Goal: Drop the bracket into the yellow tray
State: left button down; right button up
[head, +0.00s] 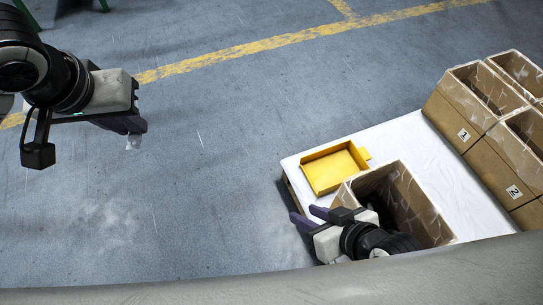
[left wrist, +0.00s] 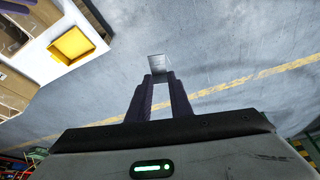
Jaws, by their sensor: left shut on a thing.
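My left gripper (head: 140,127) is at the upper left of the head view, out over the bare floor. It is shut on the bracket (head: 133,142), a small grey metal piece at its fingertips. In the left wrist view the bracket (left wrist: 157,63) sits at the tips of the two dark fingers (left wrist: 158,80). The yellow tray (head: 334,170) lies on the white tabletop, well to the right of the left gripper. The tray also shows at the upper left of the left wrist view (left wrist: 71,45) and looks empty. My right gripper (head: 304,218) is open and empty at the table's near left edge.
Several more boxes, two numbered 1 (head: 463,134) and 2 (head: 513,191), stand at the right. Bare floor (head: 220,150) separates the left gripper from the table.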

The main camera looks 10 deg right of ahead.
aim_at(329, 170)
jog(key=u, duration=0.55)
jog(key=i, duration=0.7)
jog(key=z, duration=3.2)
